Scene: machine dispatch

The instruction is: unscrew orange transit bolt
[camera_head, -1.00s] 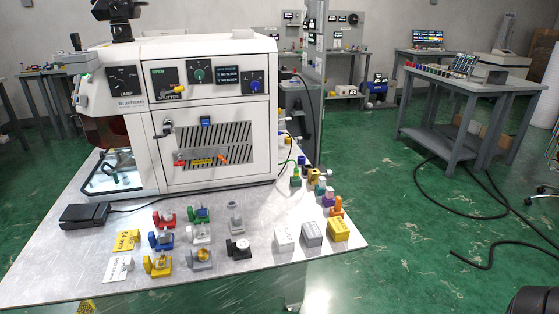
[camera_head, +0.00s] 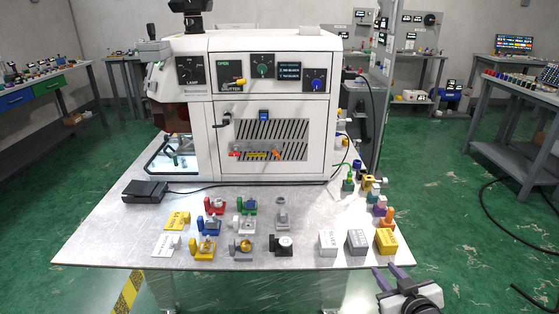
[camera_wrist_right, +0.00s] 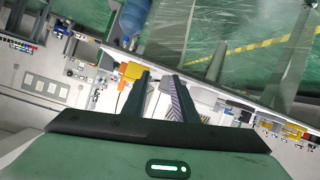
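A small orange part (camera_head: 277,153) sticks out at a slant at the lower right of the vent grille on the white machine (camera_head: 180,110); it could be the transit bolt. Another orange piece (camera_head: 387,218) stands on the table's right side, behind the yellow block. My left gripper is in neither view.
The metal table (camera_head: 110,235) holds several coloured fixtures in front of the machine. White, grey and yellow blocks (camera_head: 386,242) stand near the right gripper. A black pedal (camera_head: 145,191) with a cable lies at left. The table's front left is clear.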

